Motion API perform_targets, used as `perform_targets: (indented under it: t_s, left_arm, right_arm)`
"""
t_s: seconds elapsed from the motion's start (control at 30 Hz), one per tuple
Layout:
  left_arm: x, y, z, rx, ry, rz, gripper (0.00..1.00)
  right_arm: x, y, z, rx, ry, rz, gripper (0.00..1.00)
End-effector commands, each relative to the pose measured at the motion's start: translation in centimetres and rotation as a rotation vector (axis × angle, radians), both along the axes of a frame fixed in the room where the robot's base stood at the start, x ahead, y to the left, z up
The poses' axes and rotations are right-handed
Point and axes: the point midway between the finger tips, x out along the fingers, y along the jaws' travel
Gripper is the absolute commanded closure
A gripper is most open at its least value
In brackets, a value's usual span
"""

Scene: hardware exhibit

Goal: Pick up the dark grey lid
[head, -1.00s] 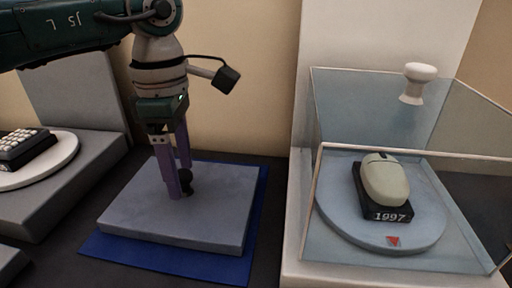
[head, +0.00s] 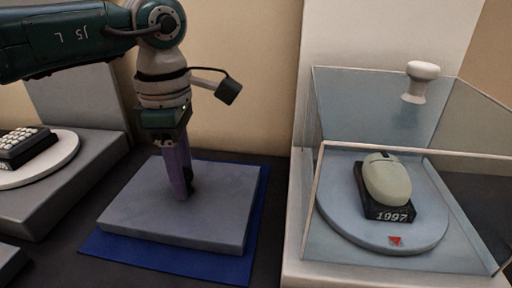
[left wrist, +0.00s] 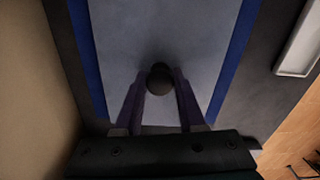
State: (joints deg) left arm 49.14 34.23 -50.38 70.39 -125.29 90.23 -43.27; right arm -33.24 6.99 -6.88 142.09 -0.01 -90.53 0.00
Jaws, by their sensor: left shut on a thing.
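The dark grey lid (head: 135,212) is a flat square slab with a small dark round knob (head: 189,183) near its middle. It lies flat on the blue mat (head: 165,262), with no clear gap visible between them. My left gripper (head: 185,192) points down over the lid with its purple fingers shut on the knob. In the left wrist view the knob (left wrist: 160,77) sits between the two fingertips, above the pale-looking lid (left wrist: 160,30). My right gripper is not in view.
To the right, a glass case (head: 400,160) holds a beige mouse (head: 387,178) on a round plinth, with a white knob (head: 420,82) above. To the left, a keyboard-like exhibit (head: 25,146) stands on a white disc. A beige wall is close behind my gripper.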

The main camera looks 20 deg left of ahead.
Motion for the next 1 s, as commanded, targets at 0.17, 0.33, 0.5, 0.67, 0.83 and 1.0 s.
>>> perform_targets:
  t_s: [0.17, 0.33, 0.5, 0.67, 0.83, 1.0]
  left_arm:
    - [0.0, 0.0, 0.0, 0.0, 0.0, 0.0, 1.0]
    - [0.0, 0.0, 0.1, -0.001, -0.001, 0.0, 1.0]
    - [0.0, 0.0, 0.2, -0.001, -0.001, 0.0, 1.0]
    - [0.1, 0.0, 1.3, -0.001, -0.004, 0.0, 1.0]
    - [0.2, 0.0, 4.5, 0.001, -0.007, -0.001, 1.0]
    - [0.2, 0.0, 9.6, 0.0, -0.009, -0.002, 1.0]
  right_arm:
    - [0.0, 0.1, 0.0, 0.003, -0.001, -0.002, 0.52]
    - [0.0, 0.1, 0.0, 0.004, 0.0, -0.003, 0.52]
    - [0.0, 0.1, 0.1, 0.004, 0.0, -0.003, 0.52]
    - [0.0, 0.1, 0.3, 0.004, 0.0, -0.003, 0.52]
    - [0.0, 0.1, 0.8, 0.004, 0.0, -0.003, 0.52]
    - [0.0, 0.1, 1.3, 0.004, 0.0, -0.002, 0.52]
